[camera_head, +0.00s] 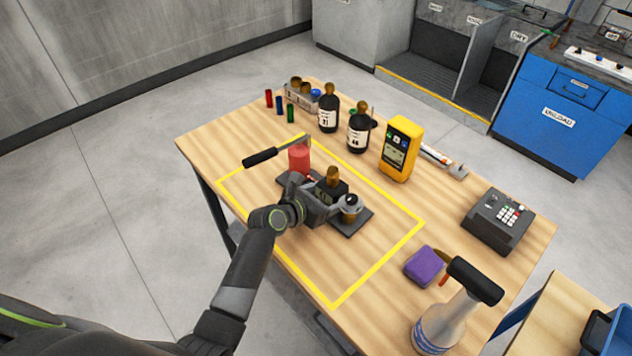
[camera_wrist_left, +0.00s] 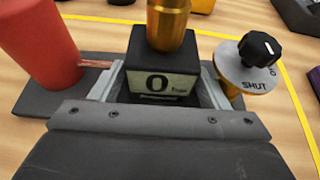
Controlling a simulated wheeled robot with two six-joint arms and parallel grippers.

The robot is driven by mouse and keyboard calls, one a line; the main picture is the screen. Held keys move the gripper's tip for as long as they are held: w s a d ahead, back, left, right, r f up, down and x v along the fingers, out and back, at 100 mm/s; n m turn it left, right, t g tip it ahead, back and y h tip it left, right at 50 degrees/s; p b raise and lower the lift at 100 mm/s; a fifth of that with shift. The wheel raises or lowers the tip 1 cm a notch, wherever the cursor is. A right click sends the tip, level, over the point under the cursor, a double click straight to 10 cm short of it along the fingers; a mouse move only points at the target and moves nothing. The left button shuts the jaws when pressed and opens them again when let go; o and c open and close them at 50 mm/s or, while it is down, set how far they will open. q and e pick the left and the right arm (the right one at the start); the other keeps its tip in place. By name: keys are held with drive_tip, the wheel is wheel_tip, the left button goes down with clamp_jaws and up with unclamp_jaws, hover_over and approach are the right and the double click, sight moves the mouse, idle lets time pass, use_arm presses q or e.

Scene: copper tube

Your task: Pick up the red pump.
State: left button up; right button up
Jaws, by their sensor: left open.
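The red pump (camera_head: 299,158) is an upright red cylinder on the dark base plate (camera_head: 349,222), inside the yellow outline. In the left wrist view the red pump (camera_wrist_left: 42,45) stands at the left, outside the jaws, with a short copper tube (camera_wrist_left: 93,64) at its side. My left gripper (camera_head: 328,198) is open, low over the plate. Its fingers lie on either side of a black block (camera_wrist_left: 163,75) with a brass top (camera_wrist_left: 167,22). I cannot tell whether they touch it. My right gripper is not in view.
A round valve marked SHUT (camera_wrist_left: 248,66) is right of the jaws. A black-handled tool (camera_head: 260,157) lies close beside the pump. Dark bottles (camera_head: 329,113), a yellow meter (camera_head: 399,150), a purple sponge (camera_head: 424,266) and a spray bottle (camera_head: 445,318) stand around the outline. Its near part is clear.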

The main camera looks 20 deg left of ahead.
use_arm(q)
drive_tip(key=shift+w+d+f, duration=0.15)
drive_tip(key=shift+w+d, duration=0.05)
drive_tip(key=shift+w, duration=0.2)
clamp_jaws()
drive_tip(key=shift+w+r, duration=0.2)
drive_tip(key=shift+r, duration=0.15)
